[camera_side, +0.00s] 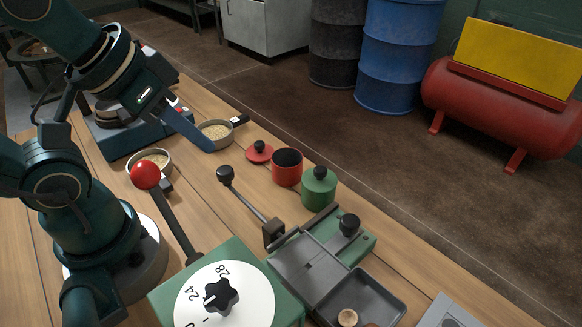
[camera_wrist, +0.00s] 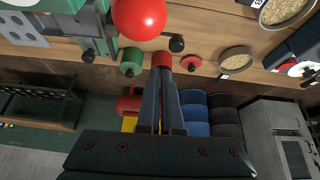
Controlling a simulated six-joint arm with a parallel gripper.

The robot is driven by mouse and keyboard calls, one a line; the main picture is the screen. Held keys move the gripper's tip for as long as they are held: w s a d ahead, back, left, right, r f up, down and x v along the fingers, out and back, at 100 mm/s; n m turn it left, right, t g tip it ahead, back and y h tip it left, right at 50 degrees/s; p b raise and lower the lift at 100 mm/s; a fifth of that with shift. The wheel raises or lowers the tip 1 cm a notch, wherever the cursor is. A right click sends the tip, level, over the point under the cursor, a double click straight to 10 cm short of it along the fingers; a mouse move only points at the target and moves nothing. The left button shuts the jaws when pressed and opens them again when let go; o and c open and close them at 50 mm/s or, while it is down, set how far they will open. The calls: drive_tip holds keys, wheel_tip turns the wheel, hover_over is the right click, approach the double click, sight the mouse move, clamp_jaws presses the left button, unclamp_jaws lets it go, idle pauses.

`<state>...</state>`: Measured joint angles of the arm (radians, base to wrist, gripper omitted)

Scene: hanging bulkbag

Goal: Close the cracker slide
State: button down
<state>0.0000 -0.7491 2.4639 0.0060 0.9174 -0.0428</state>
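A green bench device stands at the front, with a grey plate (camera_side: 308,268) and a black knob (camera_side: 349,225) on its green base (camera_side: 330,215). I cannot tell for sure which part is the cracker slide, or how far it stands open. A black-knobbed lever (camera_side: 225,174) leans up on its left side. A red ball lever (camera_side: 146,175) rises from the green dial box (camera_side: 190,300); the ball looms large in the wrist view (camera_wrist: 139,15). My gripper (camera_side: 208,146) is raised at the back left, apart from the device. Its long fingers lie together, empty, in the wrist view (camera_wrist: 161,75).
A red pot (camera_side: 287,168), red lid (camera_side: 260,151), green canister (camera_side: 319,187) and two grain pans (camera_side: 216,130) (camera_side: 152,160) stand on the wooden table. A grey tray (camera_side: 385,300) holds a small wooden piece. Barrels and a red tank (camera_side: 500,110) stand on the floor behind.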

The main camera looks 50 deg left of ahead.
drive_tip(key=w+d+r+h, duration=0.1)
drive_tip(key=w+d+r, duration=0.2)
drive_tip(key=w, duration=0.3)
drive_tip(key=w+d+r, duration=0.3)
drive_tip(key=w+r, duration=0.1)
drive_tip(key=w, duration=0.2)
drive_tip(key=w+d+f+m+g, duration=0.2)
drive_tip(key=w+d+f+m, duration=0.15)
drive_tip(key=d+f, duration=0.7)
drive_tip(key=x, duration=0.2)
drive_tip(key=d+x, duration=0.1)
drive_tip(key=x, duration=0.5)
drive_tip(key=shift+w+d+r, duration=0.15)
drive_tip(key=shift+w+d, duration=0.1)
drive_tip(key=shift+w, duration=0.05)
drive_tip(key=shift+s+a+r, duration=0.1)
drive_tip(key=shift+s+a, duration=0.15)
drive_tip(key=shift+s, duration=0.7)
drive_tip(key=shift+s+a, duration=0.25)
drive_tip(key=shift+s, duration=0.7)
drive_tip(key=shift+s, duration=0.1)
